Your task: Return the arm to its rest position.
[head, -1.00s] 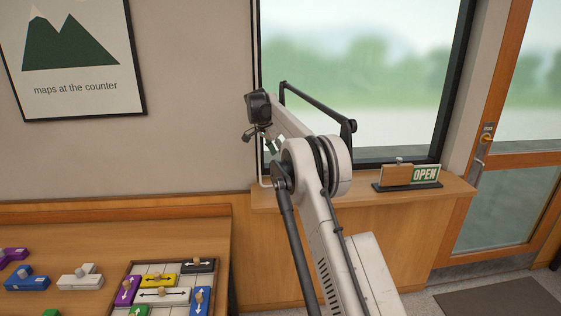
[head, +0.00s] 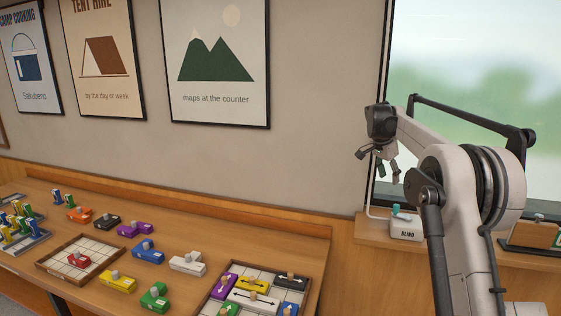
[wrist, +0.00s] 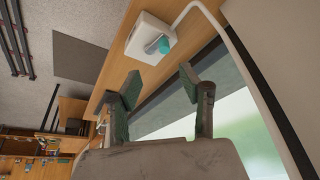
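My gripper (head: 379,163) hangs at the end of my folded arm, in front of the wall beside the window in the head view. Its dark fingers are spread apart with nothing between them. In the wrist view my gripper (wrist: 160,84) also shows open and empty, its green-faced pads well apart. A white box marked BLIND (head: 405,229), with a teal knob, sits on the sill below the gripper and apart from it. The box also shows in the wrist view (wrist: 144,32).
A wooden counter (head: 225,235) runs along the wall at left. It carries colored knobbed blocks, a gridded tray of blocks (head: 204,297) and another tray holding a red block (head: 44,252). An OPEN sign's stand (head: 533,234) is at the right edge, partly cut off.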

